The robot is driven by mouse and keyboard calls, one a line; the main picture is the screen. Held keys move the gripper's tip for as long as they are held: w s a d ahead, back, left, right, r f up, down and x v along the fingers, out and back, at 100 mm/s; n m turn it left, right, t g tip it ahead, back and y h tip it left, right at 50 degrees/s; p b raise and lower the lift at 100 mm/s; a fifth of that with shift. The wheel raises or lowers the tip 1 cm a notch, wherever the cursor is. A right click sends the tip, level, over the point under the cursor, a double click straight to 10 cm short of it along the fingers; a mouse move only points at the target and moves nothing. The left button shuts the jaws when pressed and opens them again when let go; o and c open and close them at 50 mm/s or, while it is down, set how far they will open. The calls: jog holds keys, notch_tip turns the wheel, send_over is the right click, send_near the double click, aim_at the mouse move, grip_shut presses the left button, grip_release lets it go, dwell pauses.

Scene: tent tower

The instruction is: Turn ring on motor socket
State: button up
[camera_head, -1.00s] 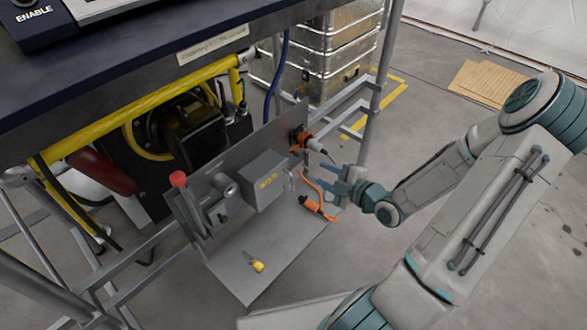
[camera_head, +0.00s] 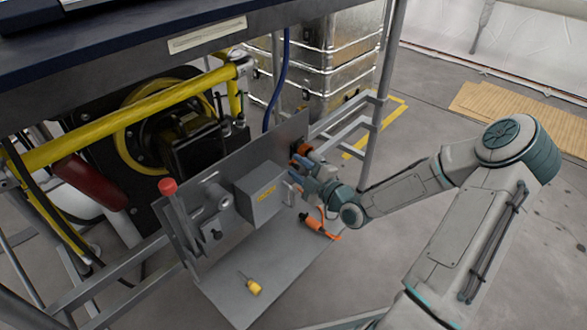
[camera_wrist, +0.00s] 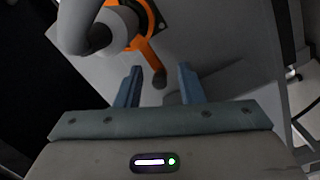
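The motor socket (camera_head: 301,148) is on the right end of the upright grey panel, with an orange ring around it. In the wrist view the orange ring (camera_wrist: 147,47) surrounds a grey plug body (camera_wrist: 85,22), and a dark-tipped tab (camera_wrist: 159,78) sticks out from the ring. My gripper (camera_head: 299,176) is close in front of the socket and partly hides it. In the wrist view my gripper (camera_wrist: 160,82) is open, with its blue fingers either side of the tab. I cannot tell whether either finger touches it.
A grey box (camera_head: 260,192) sits on the panel left of my gripper. A red-knobbed lever (camera_head: 168,187) stands further left. An orange-handled object (camera_head: 317,227) and a yellow-handled tool (camera_head: 252,287) lie on the grey shelf (camera_head: 225,297). A frame leg (camera_head: 375,130) stands behind.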

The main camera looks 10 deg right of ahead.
jog(key=shift+x, duration=1.05)
grip_shut()
